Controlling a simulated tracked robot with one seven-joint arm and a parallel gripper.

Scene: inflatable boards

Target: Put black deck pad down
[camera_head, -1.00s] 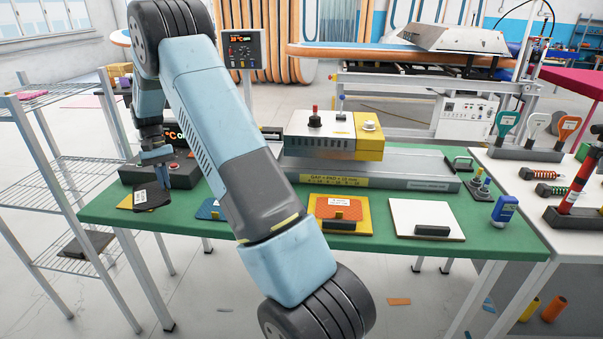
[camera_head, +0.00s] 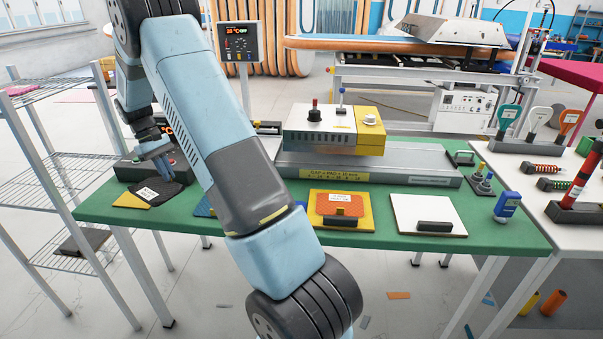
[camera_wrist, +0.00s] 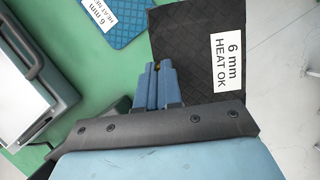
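The black deck pad (camera_head: 174,189) is at the table's left end, over a yellow board (camera_head: 130,201) that shows at its left. It carries a white label, which reads "6 mm HEAT OK" on the pad in the wrist view (camera_wrist: 190,50). My gripper (camera_head: 163,163) is tilted above the pad's back edge. In the wrist view my blue fingers (camera_wrist: 157,66) are nearly together at the pad's left edge and seem shut on it; the grip itself is hidden. Whether the pad touches what is beneath cannot be told.
A blue pad (camera_wrist: 118,25) lies beside the black one on the green table (camera_head: 265,222), mostly behind my arm in the head view. An orange-topped yellow board (camera_head: 336,222) and a white board (camera_head: 428,225) lie rightward. A wire shelf (camera_head: 50,165) stands left.

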